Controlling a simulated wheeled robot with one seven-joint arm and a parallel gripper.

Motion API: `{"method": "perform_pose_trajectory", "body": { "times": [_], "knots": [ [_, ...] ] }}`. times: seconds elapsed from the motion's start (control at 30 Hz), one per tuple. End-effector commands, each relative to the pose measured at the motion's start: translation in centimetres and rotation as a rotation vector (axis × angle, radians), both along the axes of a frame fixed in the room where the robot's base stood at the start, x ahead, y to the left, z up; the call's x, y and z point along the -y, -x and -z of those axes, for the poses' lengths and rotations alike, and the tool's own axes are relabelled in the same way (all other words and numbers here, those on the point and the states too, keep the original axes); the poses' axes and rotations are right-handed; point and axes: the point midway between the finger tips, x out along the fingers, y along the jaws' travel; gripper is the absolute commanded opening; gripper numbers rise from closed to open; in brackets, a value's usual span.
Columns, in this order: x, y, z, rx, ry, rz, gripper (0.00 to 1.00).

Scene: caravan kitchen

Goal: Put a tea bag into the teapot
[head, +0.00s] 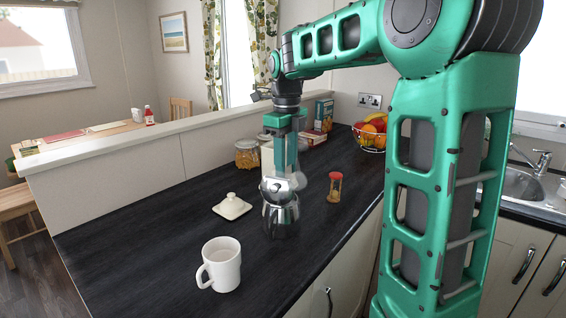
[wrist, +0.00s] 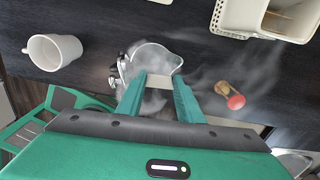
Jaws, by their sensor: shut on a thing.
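My gripper (wrist: 160,80) points down over the shiny steel teapot (head: 281,218). In the wrist view, its green fingers are shut on a pale, flat thing that looks like the tea bag (wrist: 163,82). The teapot's round rim (wrist: 152,50) shows just beyond the fingertips, and the bag appears over its opening. I cannot tell how far inside it is. In the head view, the gripper and the teapot's shiny top hide the bag. A cream caddy (wrist: 268,22) stands open at the upper right of the wrist view, with brownish contents. Its likely lid (head: 232,207) lies on the counter.
A white mug (head: 221,265) stands in front of the teapot. Glass jars (head: 247,154), boxes (head: 323,115) and a fruit bowl (head: 371,135) are farther back. The dark counter (head: 150,235) is clear at left.

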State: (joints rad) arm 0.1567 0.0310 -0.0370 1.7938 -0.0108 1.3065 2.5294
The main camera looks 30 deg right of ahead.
Motion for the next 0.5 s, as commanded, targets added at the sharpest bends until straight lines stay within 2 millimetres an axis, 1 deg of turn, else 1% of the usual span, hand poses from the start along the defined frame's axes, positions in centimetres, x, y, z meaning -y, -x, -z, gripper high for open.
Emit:
{"method": "perform_pose_trajectory", "body": {
  "times": [0.17,0.2,0.27,0.3,0.5],
  "knots": [
    [0.01,0.00,0.01,0.000,0.000,0.000,0.13],
    [0.00,0.00,0.01,0.000,0.000,0.000,0.38],
    [0.01,0.00,0.01,0.000,0.000,0.000,0.52],
    [0.01,0.00,0.00,0.000,0.000,0.000,0.55],
    [0.00,0.01,0.00,0.000,0.000,0.000,0.55]
  ]
}}
